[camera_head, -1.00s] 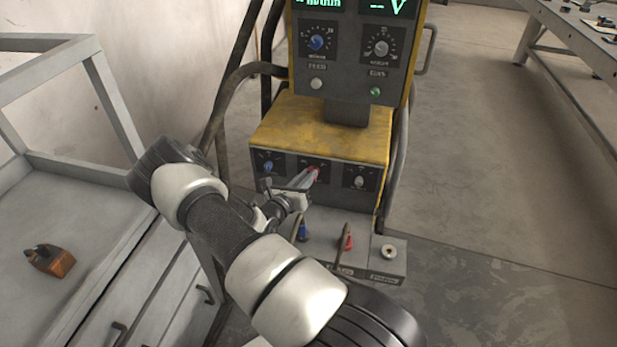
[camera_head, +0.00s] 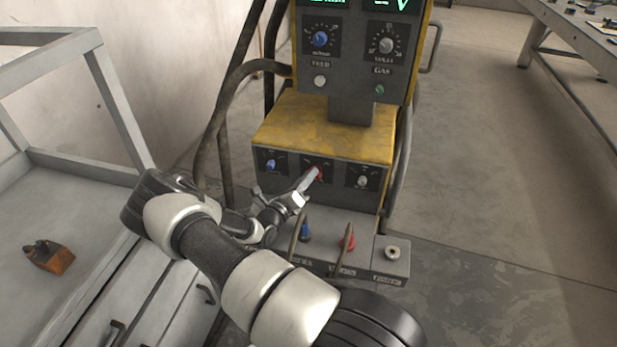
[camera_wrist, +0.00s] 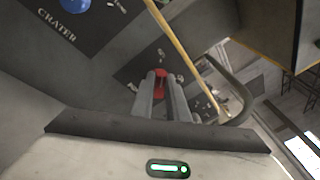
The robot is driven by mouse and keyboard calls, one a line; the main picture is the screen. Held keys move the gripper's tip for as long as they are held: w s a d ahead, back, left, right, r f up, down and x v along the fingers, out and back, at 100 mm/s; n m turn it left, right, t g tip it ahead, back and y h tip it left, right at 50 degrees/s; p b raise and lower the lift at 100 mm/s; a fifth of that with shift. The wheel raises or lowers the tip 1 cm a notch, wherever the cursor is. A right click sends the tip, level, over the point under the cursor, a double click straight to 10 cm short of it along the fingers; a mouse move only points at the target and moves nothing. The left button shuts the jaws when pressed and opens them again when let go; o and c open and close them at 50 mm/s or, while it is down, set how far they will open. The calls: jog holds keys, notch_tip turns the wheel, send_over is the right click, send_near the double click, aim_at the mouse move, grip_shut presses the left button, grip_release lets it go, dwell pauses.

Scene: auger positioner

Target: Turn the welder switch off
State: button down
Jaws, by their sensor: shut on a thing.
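The welder (camera_head: 330,130) is a yellow and grey machine in the middle of the head view. On its lower front panel is a red switch knob (camera_head: 318,173), between a blue knob and a grey knob. My gripper (camera_head: 312,178) reaches it from the left and is shut on the red knob. In the wrist view the red knob (camera_wrist: 161,83) sits between the two fingertips (camera_wrist: 160,88), which hide part of it. The markings around the red knob are too small to read.
The blue knob (camera_head: 271,164) and grey knob (camera_head: 362,181) flank the red one closely. Below are blue and red cable plugs (camera_head: 347,242) on a ledge. A grey cabinet (camera_head: 60,220) stands left. The upper panel overhangs behind. The floor to the right is clear.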

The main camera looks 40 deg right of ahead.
jog(key=c, duration=1.7)
grip_release()
jog(key=shift+a, duration=0.1)
jog(key=p+v, duration=0.3)
jog(key=v, duration=1.4)
jog(key=shift+s+a, duration=0.1)
jog(key=shift+a, duration=0.05)
